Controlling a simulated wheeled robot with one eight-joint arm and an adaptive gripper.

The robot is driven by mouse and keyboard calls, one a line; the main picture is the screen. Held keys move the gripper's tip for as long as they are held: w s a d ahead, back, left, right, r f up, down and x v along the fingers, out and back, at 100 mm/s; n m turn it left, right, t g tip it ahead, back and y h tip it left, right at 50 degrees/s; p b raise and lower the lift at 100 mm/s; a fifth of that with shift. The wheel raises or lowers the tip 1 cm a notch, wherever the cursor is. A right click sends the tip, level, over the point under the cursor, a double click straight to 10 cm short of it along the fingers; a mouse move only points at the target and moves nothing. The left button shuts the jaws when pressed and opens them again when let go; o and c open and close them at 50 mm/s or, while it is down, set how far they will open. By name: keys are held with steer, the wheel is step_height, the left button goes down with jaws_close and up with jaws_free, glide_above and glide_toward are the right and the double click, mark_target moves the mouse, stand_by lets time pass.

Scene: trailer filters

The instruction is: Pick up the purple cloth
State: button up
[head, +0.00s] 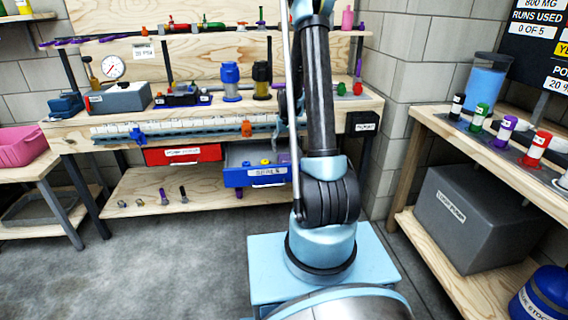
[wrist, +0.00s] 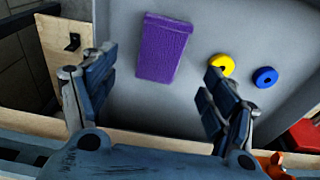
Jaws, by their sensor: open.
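The purple cloth (wrist: 163,48) lies flat on the grey floor of an open drawer in the wrist view. It is a tapering, roughly rectangular piece. In the head view, a small purple patch in the blue-fronted drawer (head: 255,176), beside my arm, appears to be the same cloth. My gripper (wrist: 155,76) is open and empty. Its two fingers are spread, and the cloth shows between and beyond their tips, apparently not touched. In the head view my arm hides the gripper and part of the drawer.
A yellow ring (wrist: 221,65) and a blue ring (wrist: 265,77) lie in the drawer right of the cloth in the wrist view. The drawer walls are close around. A red drawer (head: 183,154) adjoins it under the wooden workbench (head: 70,131), whose front edge carries a long rail.

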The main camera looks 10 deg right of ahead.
mark_target(285, 158)
steer(key=shift+w+a+f, duration=0.1)
steer(key=shift+w+f, duration=0.05)
steer(key=shift+f, duration=0.95)
steer(key=shift+w+d+f, duration=0.1)
steer(key=shift+w+f, duration=0.1)
steer(key=shift+f, duration=0.85)
steer(key=shift+w+a+f, duration=0.1)
steer(key=shift+w+f, duration=0.05)
steer(key=shift+f, duration=0.95)
steer(key=c, duration=1.1)
